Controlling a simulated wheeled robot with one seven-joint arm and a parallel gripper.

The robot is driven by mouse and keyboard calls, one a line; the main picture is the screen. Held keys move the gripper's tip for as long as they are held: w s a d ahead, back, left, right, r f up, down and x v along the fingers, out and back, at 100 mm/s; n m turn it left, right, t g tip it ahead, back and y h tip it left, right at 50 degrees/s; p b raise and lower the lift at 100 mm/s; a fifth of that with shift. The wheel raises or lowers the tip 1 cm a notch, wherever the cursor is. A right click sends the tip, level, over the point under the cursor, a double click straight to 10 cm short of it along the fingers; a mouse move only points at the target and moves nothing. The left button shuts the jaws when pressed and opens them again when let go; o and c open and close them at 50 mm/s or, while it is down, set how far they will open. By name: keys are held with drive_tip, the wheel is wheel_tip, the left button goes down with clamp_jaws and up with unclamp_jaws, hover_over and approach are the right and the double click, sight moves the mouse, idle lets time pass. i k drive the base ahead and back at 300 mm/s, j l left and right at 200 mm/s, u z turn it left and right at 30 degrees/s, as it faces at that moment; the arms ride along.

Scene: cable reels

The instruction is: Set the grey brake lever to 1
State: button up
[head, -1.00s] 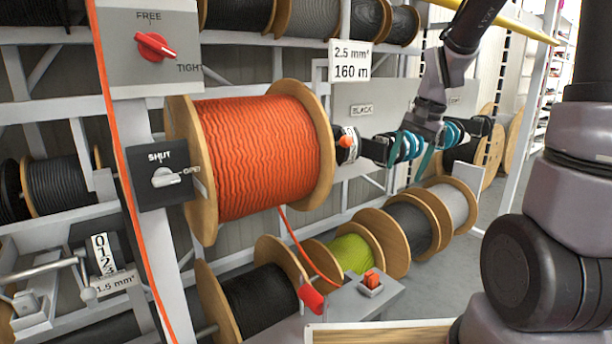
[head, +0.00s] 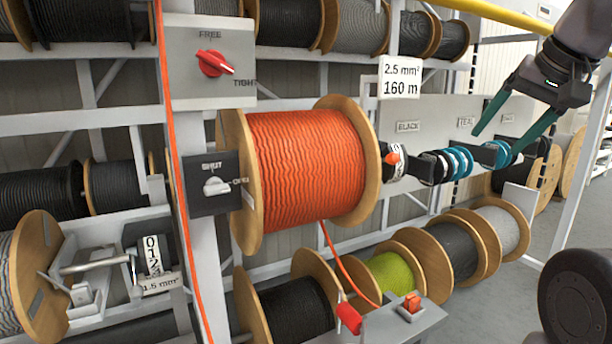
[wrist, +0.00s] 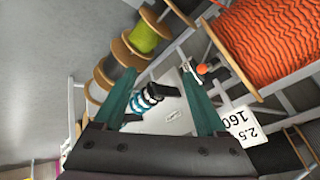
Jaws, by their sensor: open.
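My gripper (head: 495,143) is open and empty at upper right in the head view, in front of a rail of black, white and teal rings. In the wrist view its two teal fingers are spread (wrist: 160,72), with the rings (wrist: 148,98) showing between them. A scale marked 0, 1, 2 (head: 152,254) is at lower left in the head view, above a 1.5 mm² tag. A grey ball-ended lever (head: 137,291) seems to stand at its left side; its exact setting cannot be told. My gripper is far to the right of it.
An orange cable reel (head: 310,170) stands between my gripper and the scale. A red FREE/TIGHT knob (head: 213,64) and a pale SHUT/OPEN knob (head: 216,186) are on the post beside it. A yellow rail (head: 490,12) crosses the upper right. Open floor shows at lower right.

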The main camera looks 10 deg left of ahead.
sight(136, 292)
drive_tip(key=u, duration=1.9)
drive_tip(key=j+z, duration=0.1)
drive_tip(key=j, duration=0.65)
drive_tip(key=k+j, duration=0.1)
drive_tip(key=j, duration=0.65)
drive_tip(key=j+z, duration=0.05)
